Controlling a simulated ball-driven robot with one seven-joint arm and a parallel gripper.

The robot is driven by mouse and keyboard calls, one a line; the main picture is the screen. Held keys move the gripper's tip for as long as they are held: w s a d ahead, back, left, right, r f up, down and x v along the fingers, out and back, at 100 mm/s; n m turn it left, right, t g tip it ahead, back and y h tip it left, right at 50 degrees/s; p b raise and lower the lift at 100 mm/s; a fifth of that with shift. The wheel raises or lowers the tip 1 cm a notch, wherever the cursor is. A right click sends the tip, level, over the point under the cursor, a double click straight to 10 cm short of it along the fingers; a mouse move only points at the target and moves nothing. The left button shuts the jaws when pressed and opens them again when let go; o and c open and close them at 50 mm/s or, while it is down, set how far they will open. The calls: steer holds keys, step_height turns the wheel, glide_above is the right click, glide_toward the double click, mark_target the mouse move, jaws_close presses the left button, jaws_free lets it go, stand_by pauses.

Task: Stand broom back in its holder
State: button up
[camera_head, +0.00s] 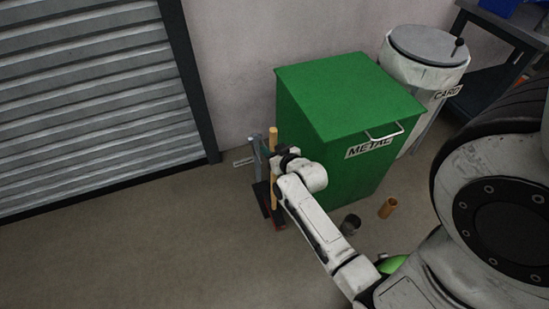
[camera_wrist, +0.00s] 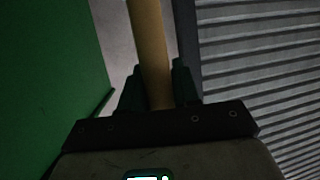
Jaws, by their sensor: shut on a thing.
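The broom (camera_head: 273,140) has a pale wooden handle, upright or nearly so, in front of the wall left of the green bin. My gripper (camera_wrist: 157,88) is shut on this handle, which runs up between the two dark fingers in the wrist view. In the head view my wrist hides part of the handle. The holder (camera_head: 256,150) seems to be the grey post with a dark base, close beside the broom. Dark and red parts show low down by the base, but are too small to tell apart. I cannot tell whether the broom is seated in the holder.
The green bin (camera_head: 345,90) marked METAL stands just right of my gripper. A white drum (camera_head: 425,60) marked CARD is behind it. A dark cup (camera_head: 350,224) and an orange-brown tube (camera_head: 388,207) are on the floor. A roller shutter (camera_head: 90,90) is at left; floor before it is clear.

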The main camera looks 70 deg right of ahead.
steer(key=w+d+f+b, duration=0.2)
steer(key=w+d+b, duration=0.5)
steer(key=d, duration=0.1)
stand_by(0.7)
steer(key=shift+d+f, duration=0.1)
steer(key=o, duration=1.1)
steer(key=shift+s+f, duration=0.1)
steer(key=shift+f, duration=0.05)
steer(key=p+v, duration=0.4)
steer(key=v, duration=0.6)
steer(key=shift+s+a+r, duration=0.2)
steer(key=shift+s+a, duration=0.05)
steer(key=shift+a, duration=0.05)
